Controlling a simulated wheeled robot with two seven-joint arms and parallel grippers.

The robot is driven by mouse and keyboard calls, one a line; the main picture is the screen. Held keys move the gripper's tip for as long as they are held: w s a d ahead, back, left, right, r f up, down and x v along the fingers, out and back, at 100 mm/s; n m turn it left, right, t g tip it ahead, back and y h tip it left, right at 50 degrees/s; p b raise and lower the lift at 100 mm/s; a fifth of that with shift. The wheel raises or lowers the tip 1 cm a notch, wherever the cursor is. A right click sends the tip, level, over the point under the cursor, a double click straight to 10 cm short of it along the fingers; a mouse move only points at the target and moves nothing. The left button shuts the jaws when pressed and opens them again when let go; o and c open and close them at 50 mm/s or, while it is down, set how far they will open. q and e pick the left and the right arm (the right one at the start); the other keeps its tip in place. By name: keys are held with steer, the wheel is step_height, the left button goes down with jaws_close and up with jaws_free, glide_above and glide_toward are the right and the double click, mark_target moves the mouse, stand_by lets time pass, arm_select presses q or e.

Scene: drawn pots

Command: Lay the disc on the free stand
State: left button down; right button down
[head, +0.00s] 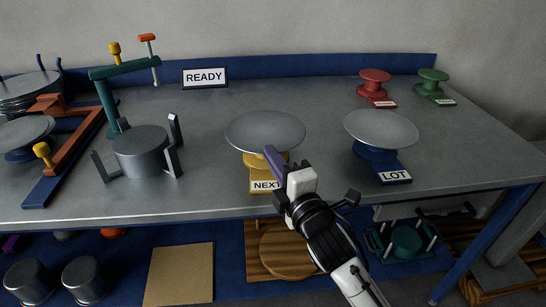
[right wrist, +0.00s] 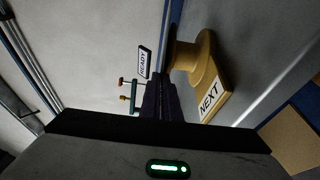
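A grey disc (head: 265,131) lies level over the yellow stand (head: 256,171), which has a NEXT label. I cannot tell whether it rests on the stand or sits just above it. My right gripper (head: 270,152) has its purple fingers at the disc's front rim, close together on it. The right wrist view shows the yellow stand (right wrist: 201,60) beside the dark fingers (right wrist: 158,102). A second grey disc (head: 381,127) rests on the blue stand (head: 376,152), labelled LOT. Small red (head: 374,83) and green (head: 432,82) stands at the back right are bare. My left gripper is not in view.
A grey pot with upright prongs (head: 141,152) stands left of the yellow stand. A teal post frame (head: 107,95), an orange frame (head: 70,145) and stacked discs (head: 29,90) crowd the left. A READY sign (head: 205,77) is at the back. The right-middle tabletop is clear.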

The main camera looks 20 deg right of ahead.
steer(key=shift+f, duration=0.35)
steer(key=c, duration=1.9)
jaws_free()
steer(key=shift+s, duration=0.1)
steer(key=s+b, duration=0.1)
steer(key=s, duration=0.9)
steer(key=shift+s, duration=0.1)
steer(key=shift+f, duration=0.15)
